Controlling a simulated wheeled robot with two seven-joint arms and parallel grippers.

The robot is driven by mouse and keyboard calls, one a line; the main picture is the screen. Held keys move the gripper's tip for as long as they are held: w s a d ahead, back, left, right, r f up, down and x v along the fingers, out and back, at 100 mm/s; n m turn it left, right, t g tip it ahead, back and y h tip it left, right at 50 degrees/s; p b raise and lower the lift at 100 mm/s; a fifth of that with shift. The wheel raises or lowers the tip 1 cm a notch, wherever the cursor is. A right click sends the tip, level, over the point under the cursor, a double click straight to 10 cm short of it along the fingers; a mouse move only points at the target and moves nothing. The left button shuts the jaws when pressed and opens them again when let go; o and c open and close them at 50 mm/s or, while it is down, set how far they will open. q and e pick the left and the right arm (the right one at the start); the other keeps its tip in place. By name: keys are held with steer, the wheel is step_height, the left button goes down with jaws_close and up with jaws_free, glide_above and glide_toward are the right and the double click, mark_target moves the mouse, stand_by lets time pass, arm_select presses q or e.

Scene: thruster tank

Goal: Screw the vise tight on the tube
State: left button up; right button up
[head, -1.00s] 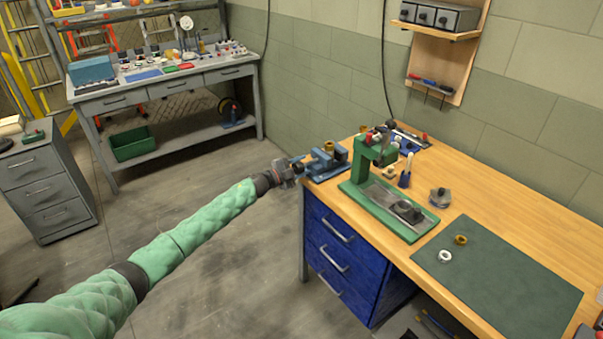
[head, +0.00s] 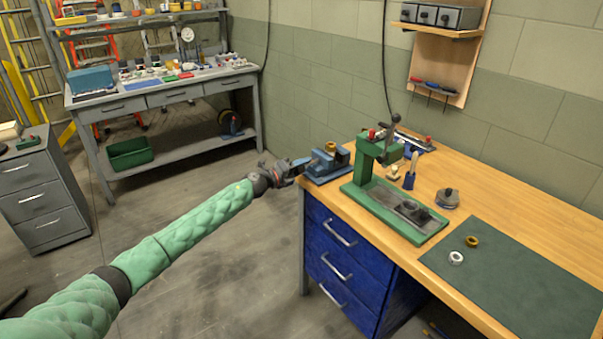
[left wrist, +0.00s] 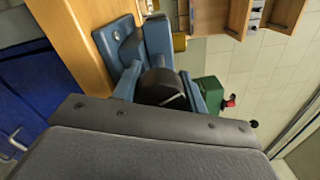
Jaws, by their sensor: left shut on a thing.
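The blue vise (head: 328,166) stands at the left back corner of the wooden bench. A brass tube (head: 331,147) sits upright at its jaws. The tube also shows in the left wrist view (left wrist: 180,42), beside the blue vise body (left wrist: 122,45). My left gripper (head: 300,165) reaches the vise's left end from the left. In the left wrist view its fingers are shut on a dark round part, the vise's screw end (left wrist: 160,88). The gripper partly hides this part, and I cannot tell how tightly the jaws press the tube. My right gripper is not in view.
A green press (head: 400,205) stands right of the vise. A blue holder (head: 409,180) and a grey metal piece (head: 446,198) stand near it. A brass ring (head: 472,241) and a white ring (head: 456,257) lie on the dark green mat (head: 530,280). Blue drawers (head: 340,260) are below.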

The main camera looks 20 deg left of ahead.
arm_select(q)
steer(key=m+b, duration=0.1)
steer(key=m, duration=0.1)
steer(key=shift+f+m+b, duration=0.2)
steer(key=shift+m+b, duration=0.1)
steer(key=shift+b, duration=0.1)
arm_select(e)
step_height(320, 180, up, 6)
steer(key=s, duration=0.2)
arm_select(q)
steer(key=m+b, duration=0.4)
steer(key=m, duration=0.1)
steer(key=shift+m+b, duration=0.3)
steer(key=shift+m, duration=0.3)
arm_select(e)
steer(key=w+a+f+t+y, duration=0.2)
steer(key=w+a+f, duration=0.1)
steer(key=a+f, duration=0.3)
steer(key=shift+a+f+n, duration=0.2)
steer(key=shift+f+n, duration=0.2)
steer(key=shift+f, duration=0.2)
arm_select(q)
steer(key=shift+r, duration=0.1)
steer(key=o, duration=1)
steer(key=shift+c, duration=0.2)
steer(key=shift+s, duration=0.1)
